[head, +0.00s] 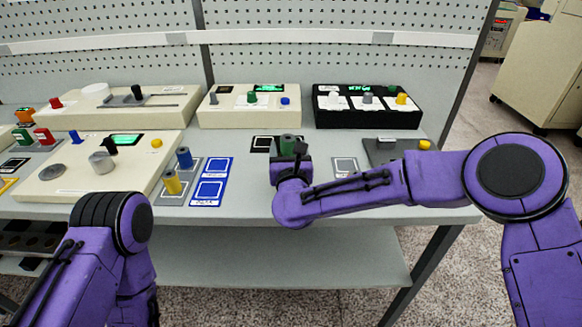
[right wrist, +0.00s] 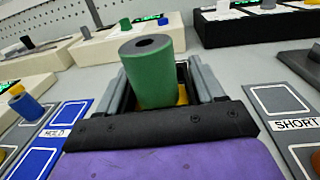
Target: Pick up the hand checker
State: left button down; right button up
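I cannot tell for sure which object is the hand checker. A flat dark-grey device (head: 390,150) with a yellow knob lies at the right end of the table. A green cylinder (right wrist: 155,75) with a dark hole in its top stands between the fingers of my right gripper (right wrist: 163,85); its lower part is hidden. The cylinder also shows in the head view (head: 288,144), at my right gripper (head: 289,158). Whether the fingers press on it is unclear. My left arm is low at the left; its gripper is out of sight.
Blue cards (head: 211,190) lie left of my right gripper, beside a blue and a yellow spool (head: 172,184). A grey card (head: 345,167) marked SHORT in the wrist view lies to the right. Cream consoles (head: 249,116) and a black console (head: 368,118) line the back.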

aim_at(289, 139)
jog(key=shift+c, duration=0.8)
jog(key=shift+r, duration=0.15)
jog(key=shift+r, duration=0.25)
notch_tip(289, 139, up, 3)
jog(key=shift+s+f, duration=0.1)
jog(key=shift+s, duration=0.05)
jog(key=s+r, duration=0.1)
jog(key=r, duration=0.1)
jog(key=s+r+b, duration=0.1)
jog(key=s+r, duration=0.1)
jog(key=shift+s+r, duration=0.1)
jog(key=shift+s, duration=0.15)
jog(key=s+r+b, duration=0.2)
jog(key=s+r, duration=0.3)
jog(key=s, duration=0.5)
jog(key=shift+r, duration=0.15)
jog(key=shift+s, duration=0.1)
